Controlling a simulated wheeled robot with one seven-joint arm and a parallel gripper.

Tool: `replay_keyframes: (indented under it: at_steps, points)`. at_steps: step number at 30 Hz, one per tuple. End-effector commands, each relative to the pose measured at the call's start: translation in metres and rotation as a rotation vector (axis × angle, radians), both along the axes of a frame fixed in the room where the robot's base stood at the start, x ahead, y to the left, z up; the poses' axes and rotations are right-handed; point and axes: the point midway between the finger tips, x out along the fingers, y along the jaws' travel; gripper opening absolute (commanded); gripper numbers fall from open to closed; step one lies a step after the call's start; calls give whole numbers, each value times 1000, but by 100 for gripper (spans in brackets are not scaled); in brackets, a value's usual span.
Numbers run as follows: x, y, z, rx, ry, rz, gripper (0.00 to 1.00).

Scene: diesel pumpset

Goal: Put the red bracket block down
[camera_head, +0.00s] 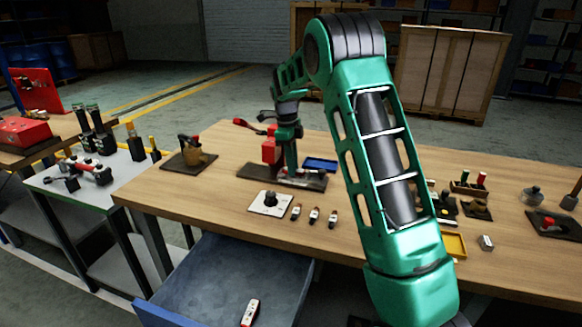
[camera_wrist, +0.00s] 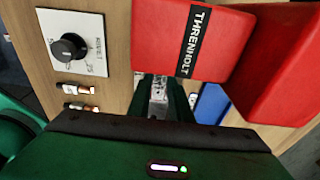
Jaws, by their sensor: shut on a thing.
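My gripper (camera_head: 289,160) points down over a dark base plate (camera_head: 255,173) at the back of the wooden table. A red block (camera_head: 269,150) is beside its fingers, on their left. In the wrist view a red body with a black THRENHOLT label (camera_wrist: 197,38) fills the upper middle, and more red (camera_wrist: 285,65) is at the right. The gripper fingers (camera_wrist: 160,102) are close together around a narrow grey metal part (camera_wrist: 158,88). I take this as part of the red bracket block; the join is hidden. Whether its underside touches the plate cannot be told.
A blue tray (camera_head: 320,164) is close behind to the right. A dark mat with a brown part (camera_head: 190,155) lies left. An open blue drawer (camera_head: 215,278) juts out in front.

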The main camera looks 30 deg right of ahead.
Motion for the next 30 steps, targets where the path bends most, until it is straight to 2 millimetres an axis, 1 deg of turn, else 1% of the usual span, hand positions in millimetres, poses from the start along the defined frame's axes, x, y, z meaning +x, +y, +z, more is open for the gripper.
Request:
replay_keyframes:
  at_steps: [4,5,6,7,16,20,23,30]
  points:
    - [0,0,-2,0,0,0,0]
    - [0,0,-2,0,0,0,23]
    - [0,0,-2,0,0,0,33]
    - [0,0,-2,0,0,0,37]
    - [0,0,-1,0,0,0,37]
    - [1,1,8,-1,-2,0,37]
    - [3,2,23,0,-4,1,37]
    - [7,6,71,-1,-5,1,37]
